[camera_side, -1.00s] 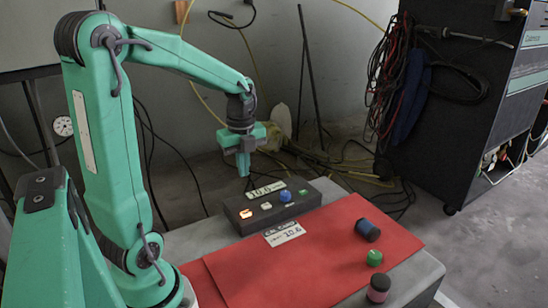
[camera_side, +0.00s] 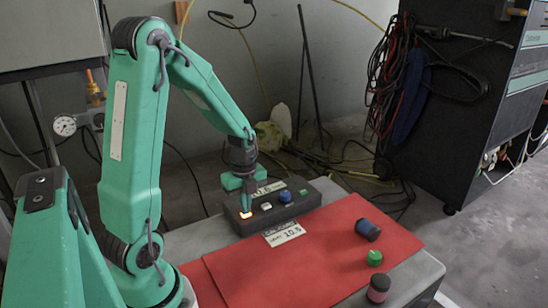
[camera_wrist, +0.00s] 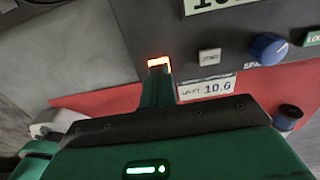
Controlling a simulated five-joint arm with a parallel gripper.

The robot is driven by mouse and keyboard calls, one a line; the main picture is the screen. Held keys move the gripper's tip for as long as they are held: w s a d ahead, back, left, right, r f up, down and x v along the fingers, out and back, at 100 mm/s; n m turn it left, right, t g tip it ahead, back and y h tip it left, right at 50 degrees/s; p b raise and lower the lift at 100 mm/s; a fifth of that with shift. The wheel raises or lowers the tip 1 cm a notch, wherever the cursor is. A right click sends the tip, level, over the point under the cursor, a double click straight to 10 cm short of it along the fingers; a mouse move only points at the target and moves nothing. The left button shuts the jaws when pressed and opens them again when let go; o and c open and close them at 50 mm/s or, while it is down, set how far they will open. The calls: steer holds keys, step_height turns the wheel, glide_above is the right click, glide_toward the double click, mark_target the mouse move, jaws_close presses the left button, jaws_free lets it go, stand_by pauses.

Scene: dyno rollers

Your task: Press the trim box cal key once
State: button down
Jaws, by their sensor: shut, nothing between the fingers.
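The dark trim box (camera_side: 262,224) stands on the grey table. It has an orange-lit key (camera_side: 246,215) at its left end, a white key (camera_side: 266,206), a blue knob (camera_side: 285,196) and a green key. The lit key also shows in the wrist view (camera_wrist: 159,62), its lettering unreadable, left of the white key (camera_wrist: 209,56). My gripper (camera_side: 246,209) is shut and empty, pointing down at the lit key. In the wrist view its fingertips (camera_wrist: 159,74) cover the lit key's near part. I cannot tell whether they touch or press it.
A red mat (camera_side: 320,250) covers the table in front of the box, with a label card (camera_side: 284,233) reading 10.6 near the box. A blue roller (camera_side: 367,230), a green roller (camera_side: 375,257) and a pink-and-black roller (camera_side: 379,288) stand at the mat's right.

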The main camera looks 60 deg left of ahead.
steer(key=shift+f, duration=0.2)
steer(key=shift+s+f, duration=0.1)
steer(key=shift+f, duration=0.85)
steer(key=shift+r, duration=0.15)
step_height(320, 180, up, 15)
steer(key=shift+w, duration=0.25)
stand_by(0.5)
stand_by(0.6)
